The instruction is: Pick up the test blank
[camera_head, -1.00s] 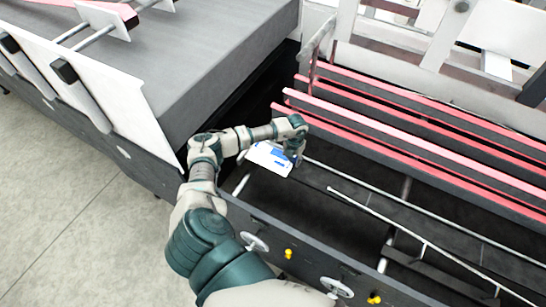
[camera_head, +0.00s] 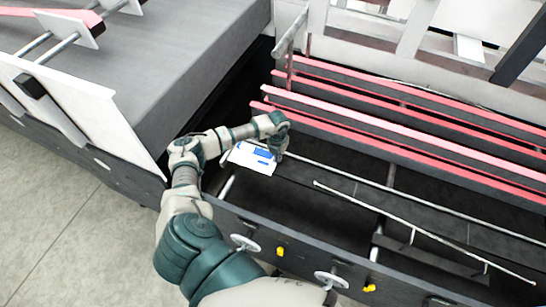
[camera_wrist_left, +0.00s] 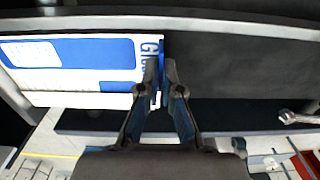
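The test blank (camera_head: 250,158) is a flat white and blue sheet at the left end of the machine's open bed. In the left wrist view the blank (camera_wrist_left: 75,62) fills the upper left, with blue panels and part of a printed word. My left gripper (camera_head: 279,150) is at its right edge. In the left wrist view the fingers (camera_wrist_left: 161,65) are close together, with the blank's blue edge in the narrow gap between them. The fingers look shut on that edge. The left finger hides part of the print. My right gripper is not in view.
Pink-topped rails (camera_head: 400,132) run along the far side of the bed. A thin pale rod (camera_head: 415,229) lies to the right. Handwheels (camera_head: 245,243) and yellow knobs (camera_head: 280,252) line the near frame. A large grey block (camera_head: 185,65) stands at the left.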

